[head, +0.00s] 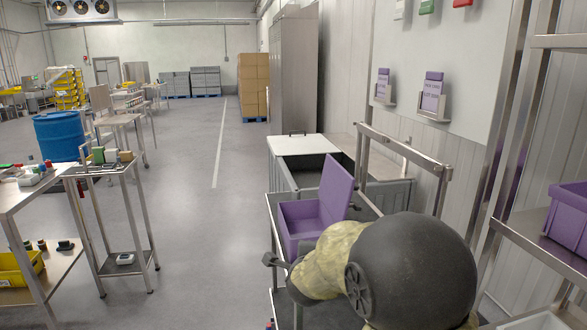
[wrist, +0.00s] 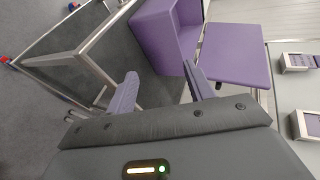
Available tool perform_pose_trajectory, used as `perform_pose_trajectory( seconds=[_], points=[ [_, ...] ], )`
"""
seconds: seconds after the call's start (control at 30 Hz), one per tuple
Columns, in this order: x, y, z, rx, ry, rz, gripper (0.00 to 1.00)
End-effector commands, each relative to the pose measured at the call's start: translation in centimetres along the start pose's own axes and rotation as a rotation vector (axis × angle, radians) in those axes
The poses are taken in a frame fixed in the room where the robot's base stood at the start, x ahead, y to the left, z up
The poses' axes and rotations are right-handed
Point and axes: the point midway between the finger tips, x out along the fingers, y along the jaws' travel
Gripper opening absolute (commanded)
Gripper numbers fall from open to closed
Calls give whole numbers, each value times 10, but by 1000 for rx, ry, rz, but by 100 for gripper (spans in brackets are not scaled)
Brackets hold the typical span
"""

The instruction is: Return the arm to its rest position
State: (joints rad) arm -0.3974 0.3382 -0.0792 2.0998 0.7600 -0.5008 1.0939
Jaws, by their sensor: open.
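My gripper (wrist: 160,84) shows in the wrist view with its two purple-grey ridged fingers spread wide and nothing between them. My arm (head: 415,270), dark and bulky, fills the lower right of the head view and hides part of the cart. A purple box (head: 300,220) with its lid raised stands on a metal cart (head: 367,207) just beyond the arm. The same box (wrist: 160,35) is beyond the fingers in the wrist view, with its lid (wrist: 232,54) to the right. I cannot tell whether a finger touches it.
A grey bin (head: 395,192) stands behind the box. A metal rack with another purple bin (head: 568,215) is close on the right. A small steel table (head: 108,165) and a blue barrel (head: 62,137) are on the left. The floor aisle (head: 195,230) between is clear.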

Motion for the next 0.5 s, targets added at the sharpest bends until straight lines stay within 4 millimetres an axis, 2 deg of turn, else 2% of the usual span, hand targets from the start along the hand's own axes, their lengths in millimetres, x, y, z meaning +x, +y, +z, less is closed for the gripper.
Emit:
perform_pose_trajectory(
  seconds=[0.03, 0.17, 0.3, 0.5],
  points=[
    [-9, 12, -12, -119, -29, 56, 53],
    [-37, 54, -36, -472, -140, 211, 53],
    [-78, 103, -66, -839, -290, 368, 53],
    [-132, 157, -102, -1211, -494, 532, 53]
  ],
)
